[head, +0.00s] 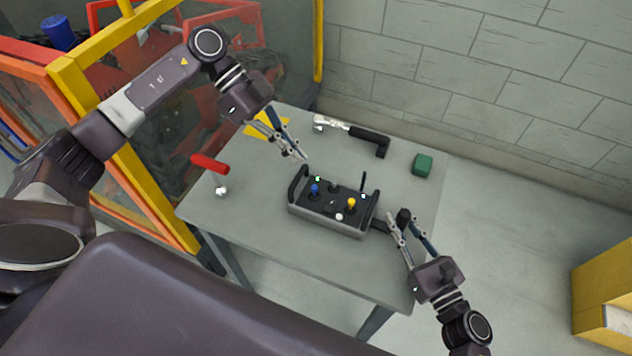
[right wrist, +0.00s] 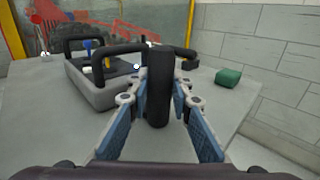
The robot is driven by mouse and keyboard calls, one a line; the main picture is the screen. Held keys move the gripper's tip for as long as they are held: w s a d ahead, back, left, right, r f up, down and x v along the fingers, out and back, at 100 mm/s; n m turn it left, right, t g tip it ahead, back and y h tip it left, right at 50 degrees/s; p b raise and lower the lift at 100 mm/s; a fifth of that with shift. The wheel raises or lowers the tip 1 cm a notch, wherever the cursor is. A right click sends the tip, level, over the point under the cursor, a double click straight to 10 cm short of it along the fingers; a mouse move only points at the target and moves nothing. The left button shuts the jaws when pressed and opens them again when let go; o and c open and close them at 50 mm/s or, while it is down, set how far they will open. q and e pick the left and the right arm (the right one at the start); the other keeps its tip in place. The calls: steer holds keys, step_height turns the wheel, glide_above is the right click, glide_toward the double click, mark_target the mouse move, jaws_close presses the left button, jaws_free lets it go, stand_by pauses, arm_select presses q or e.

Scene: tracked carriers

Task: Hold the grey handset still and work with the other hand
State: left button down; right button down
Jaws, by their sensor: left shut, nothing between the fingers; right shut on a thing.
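The grey handset (head: 325,218) lies on the table, a box with a black top and a black loop handle at each end. A blue stick (head: 314,190), a yellow stick (head: 351,205), a white knob (head: 339,217) and small green and pale lights show on top. My right gripper (head: 398,222) is shut on an upright black grip (right wrist: 158,85) at the handset's right end. A dark bracket (head: 379,226) appears to join it to the box. The handset also shows in the right wrist view (right wrist: 92,95). My left gripper (head: 304,158) is shut and empty, above the handset's far left side.
A tool with a black handle (head: 368,135) and a green block (head: 422,165) lie behind the handset. A red-handled item (head: 210,164) and a yellow piece (head: 262,125) are at left. A yellow-framed fence (head: 125,155) borders the table. The table's front is clear.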

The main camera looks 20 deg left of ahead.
arm_select(q)
glide_above(329, 210)
steer(key=w+a, duration=0.1)
steer(key=a, duration=0.1)
steer(key=f, duration=0.6)
steer(key=shift+w+a+f, duration=0.15)
steer(key=shift+a+f, duration=0.05)
steer(key=shift+f, duration=0.05)
steer(key=f, duration=0.3)
steer(key=shift+s+d+f, duration=0.2)
steer(key=shift+f, duration=0.55)
steer(key=shift+s+f, duration=0.25)
steer(key=shift+f, duration=0.1)
steer(key=shift+w, duration=0.15)
